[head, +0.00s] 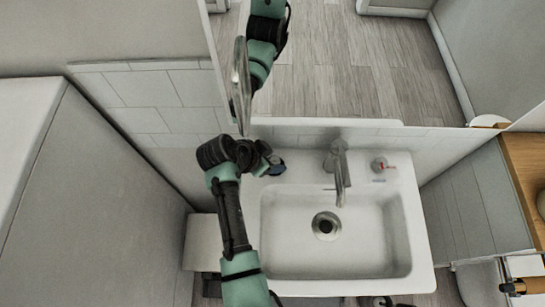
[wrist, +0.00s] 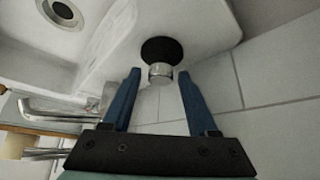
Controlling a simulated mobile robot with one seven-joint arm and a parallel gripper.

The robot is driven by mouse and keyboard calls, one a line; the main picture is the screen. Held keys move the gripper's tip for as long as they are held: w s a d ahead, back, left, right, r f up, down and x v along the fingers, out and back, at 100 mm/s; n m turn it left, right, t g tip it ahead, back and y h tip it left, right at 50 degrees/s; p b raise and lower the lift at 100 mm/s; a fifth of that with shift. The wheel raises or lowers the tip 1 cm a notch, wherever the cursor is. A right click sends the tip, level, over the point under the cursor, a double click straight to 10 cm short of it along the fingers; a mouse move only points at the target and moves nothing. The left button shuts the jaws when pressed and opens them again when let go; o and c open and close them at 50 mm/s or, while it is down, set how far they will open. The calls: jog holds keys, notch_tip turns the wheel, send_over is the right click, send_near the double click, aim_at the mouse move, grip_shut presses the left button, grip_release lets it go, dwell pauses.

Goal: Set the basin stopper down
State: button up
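The basin stopper, a black disc with a short metal knob (wrist: 160,73), shows in the wrist view on the white ledge at the basin's back left corner. My gripper (wrist: 159,72) is open. Its two blue fingers stand on either side of the knob, with a visible gap on each side. In the head view my gripper (head: 274,169) is low over the same corner, left of the tap, and the stopper is hidden there. The white basin (head: 290,245) has an open round drain (head: 326,226), which also shows in the wrist view (wrist: 62,12).
A metal tap (head: 339,170) stands at the back middle of the basin. A small grey and red item (head: 380,165) sits right of it. A tiled wall (head: 150,90) and a mirror (head: 350,60) rise behind. A wooden counter (head: 525,165) is at the far right.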

jog(key=shift+r, duration=0.1)
jog(key=shift+r, duration=0.25)
jog(key=v, duration=1.1)
jog(key=shift+s+a+r, duration=0.2)
jog(key=shift+r, duration=0.1)
